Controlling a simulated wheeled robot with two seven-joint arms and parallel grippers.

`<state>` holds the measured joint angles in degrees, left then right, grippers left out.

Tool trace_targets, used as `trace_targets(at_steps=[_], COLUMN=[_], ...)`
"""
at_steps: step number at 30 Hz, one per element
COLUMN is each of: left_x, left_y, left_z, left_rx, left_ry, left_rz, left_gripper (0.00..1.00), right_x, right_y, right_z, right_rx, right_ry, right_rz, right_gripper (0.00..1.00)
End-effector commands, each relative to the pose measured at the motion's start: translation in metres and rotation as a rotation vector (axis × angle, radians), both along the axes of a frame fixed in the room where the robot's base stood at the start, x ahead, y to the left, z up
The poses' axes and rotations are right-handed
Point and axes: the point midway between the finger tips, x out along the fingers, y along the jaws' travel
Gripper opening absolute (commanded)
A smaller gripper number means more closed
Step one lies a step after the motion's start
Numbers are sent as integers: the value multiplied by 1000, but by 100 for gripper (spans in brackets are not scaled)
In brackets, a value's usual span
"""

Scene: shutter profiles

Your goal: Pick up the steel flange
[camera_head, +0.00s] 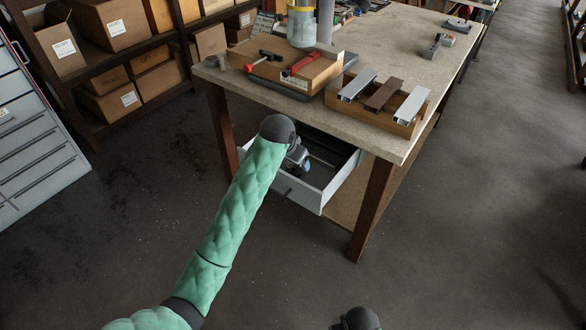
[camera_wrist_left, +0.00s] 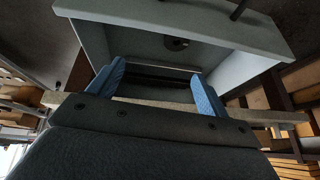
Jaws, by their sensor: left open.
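A small dark round piece (camera_wrist_left: 176,43), which looks like the steel flange, lies inside the open grey drawer (camera_wrist_left: 235,65) in the left wrist view. I cannot make out its details, and in the head view I cannot pick it out behind my arm. My left gripper (camera_wrist_left: 158,72) is open and empty, its blue fingers spread wide. It is over the drawer, and the round piece appears beyond the fingertips, apart from them. In the head view the left gripper (camera_head: 304,163) is partly hidden by my wrist.
The drawer (camera_head: 315,195) is pulled out under the workbench (camera_head: 225,78), whose top overhangs it. A wooden tray (camera_head: 310,75) with a hammer and red-handled tool, and a wooden block with three profiles (camera_head: 383,94), stand above. Shelves and a grey cabinet (camera_head: 40,150) are at left.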

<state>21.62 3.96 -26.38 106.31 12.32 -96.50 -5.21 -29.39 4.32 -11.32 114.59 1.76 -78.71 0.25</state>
Motion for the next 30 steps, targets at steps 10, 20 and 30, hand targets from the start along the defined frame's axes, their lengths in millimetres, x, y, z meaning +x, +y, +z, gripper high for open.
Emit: trace_targets(at_steps=[10,20,30], left_x=[82,101,99], left_y=[-13,-2,-2], left_z=[-45,-63,-89], left_rx=[202,257,257], left_ry=[291,399,399], left_rz=[-202,-251,-252], left_gripper=[78,78,78], right_x=[-30,-48,-52], right_y=[-20,-29,-35], right_z=[-127,-170,-191], right_rx=[-23,-30,-36], right_ry=[-19,-36,-47], right_rz=[-14,-17,-14], right_gripper=[36,36,36])
